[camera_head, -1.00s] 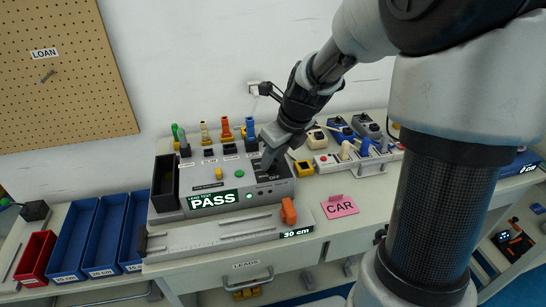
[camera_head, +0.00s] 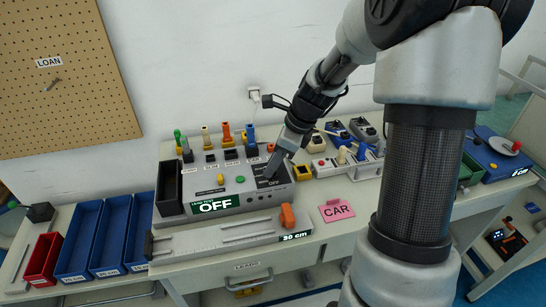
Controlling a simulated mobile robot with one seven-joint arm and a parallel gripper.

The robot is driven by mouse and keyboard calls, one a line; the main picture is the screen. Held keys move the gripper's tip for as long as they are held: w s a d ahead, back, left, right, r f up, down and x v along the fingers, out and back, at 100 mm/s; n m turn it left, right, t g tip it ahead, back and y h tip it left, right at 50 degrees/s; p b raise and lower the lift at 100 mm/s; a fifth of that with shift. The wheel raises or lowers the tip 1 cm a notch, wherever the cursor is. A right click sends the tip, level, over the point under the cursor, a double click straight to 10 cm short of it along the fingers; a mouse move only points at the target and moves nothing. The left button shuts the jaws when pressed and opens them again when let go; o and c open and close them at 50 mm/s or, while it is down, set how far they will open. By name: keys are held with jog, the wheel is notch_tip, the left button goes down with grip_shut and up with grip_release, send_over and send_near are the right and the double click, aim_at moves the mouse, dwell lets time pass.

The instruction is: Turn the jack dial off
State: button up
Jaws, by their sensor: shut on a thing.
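The grey tester box (camera_head: 250,199) stands on the bench, with a row of jacks holding coloured plugs along its back. My gripper (camera_head: 268,174) points down onto the dark panel (camera_head: 272,183) at the right of the box's top, where OFF lettering shows. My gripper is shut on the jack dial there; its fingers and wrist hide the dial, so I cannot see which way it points.
A ruler rail (camera_head: 215,239) with an orange slider (camera_head: 288,216) lies in front of the box. A pink CAR card (camera_head: 336,210) lies to the right. Blue bins (camera_head: 79,237) and a red bin (camera_head: 43,258) stand at left. More devices (camera_head: 345,160) stand behind right.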

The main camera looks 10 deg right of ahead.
jog(key=n+g+p, duration=0.1)
jog(key=n+p, duration=0.1)
jog(key=n, duration=0.1)
jog(key=n+g+p, duration=0.1)
jog(key=n+p, duration=0.1)
jog(key=n, duration=0.1)
jog(key=shift+w+r+g, duration=0.15)
jog(key=shift+w+g, duration=0.05)
jog(key=shift+g, duration=0.1)
jog(key=n+g+p, duration=0.1)
jog(key=n, duration=0.2)
jog(key=n+g+p, duration=0.1)
jog(key=n+p, duration=0.1)
jog(key=n, duration=0.1)
jog(key=shift+w+n, duration=0.2)
jog(key=shift+n, duration=0.2)
jog(key=n+g+h+p, duration=0.1)
jog(key=n, duration=0.2)
jog(key=shift+w+a+n, duration=0.1)
jog(key=shift+n, duration=0.2)
jog(key=shift+a+n+g+h+p, duration=0.15)
jog(key=shift+n+h, duration=0.3)
jog(key=shift+n, duration=0.65)
jog(key=shift+d+n+g+h+p, duration=0.1)
jog(key=shift+n+g+h+p, duration=0.25)
jog(key=shift+n, duration=0.75)
jog(key=o, duration=1)
jog(key=shift+o, duration=0.2)
